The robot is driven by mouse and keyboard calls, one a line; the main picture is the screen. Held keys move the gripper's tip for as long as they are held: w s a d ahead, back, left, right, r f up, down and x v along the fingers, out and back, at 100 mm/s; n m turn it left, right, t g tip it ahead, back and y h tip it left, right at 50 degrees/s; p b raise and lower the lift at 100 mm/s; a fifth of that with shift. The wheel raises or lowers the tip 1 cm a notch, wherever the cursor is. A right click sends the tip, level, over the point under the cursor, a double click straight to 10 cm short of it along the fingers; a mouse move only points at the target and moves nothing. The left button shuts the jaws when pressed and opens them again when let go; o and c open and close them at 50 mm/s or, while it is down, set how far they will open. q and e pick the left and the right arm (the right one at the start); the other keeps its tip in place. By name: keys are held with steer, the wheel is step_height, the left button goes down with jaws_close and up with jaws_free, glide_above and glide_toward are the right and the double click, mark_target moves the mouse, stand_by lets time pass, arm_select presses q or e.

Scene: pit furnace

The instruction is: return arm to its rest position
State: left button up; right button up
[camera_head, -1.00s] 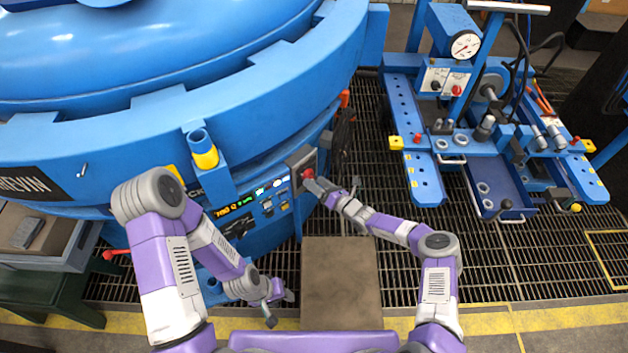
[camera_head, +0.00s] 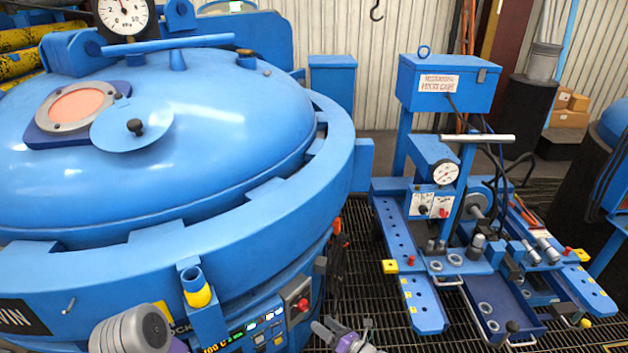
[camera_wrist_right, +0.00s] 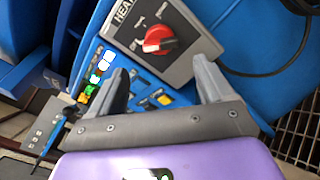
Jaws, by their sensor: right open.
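My right gripper (camera_head: 343,328) shows at the bottom edge of the head view, open and with nothing between its fingers. It is to the right of and below the grey switch box with a red knob (camera_head: 303,304) on the furnace's side. In the right wrist view the open fingers (camera_wrist_right: 163,74) point toward that box, and the red knob (camera_wrist_right: 160,40) lies beyond the fingertips, apart from them. Only a grey joint of my left arm shows at the lower left of the head view. My left gripper is out of the picture.
The big blue furnace (camera_head: 240,215) fills the left, with a lit control panel (camera_head: 262,332) below its rim. A blue workstand with a gauge (camera_head: 445,173) stands at the right. Between them is open floor grating (camera_head: 362,270). A dark cable runs beside the box in the wrist view.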

steer(key=s+a+f+n+g+h, duration=0.1)
steer(key=s+a+f+n+g, duration=0.2)
steer(key=s+n+g, duration=0.45)
steer(key=s+a+f+n+g+h, duration=0.2)
steer(key=s+a+n+g, duration=0.2)
steer(key=s+n, duration=0.7)
steer(key=s+d+r+n+h, duration=0.2)
steer(key=s+d+n+h, duration=0.4)
steer(key=s+d+n, duration=0.5)
steer(key=s+n, duration=0.2)
steer(key=s, duration=0.2)
steer(key=shift+d+r, duration=0.15)
steer(key=shift+r, duration=0.25)
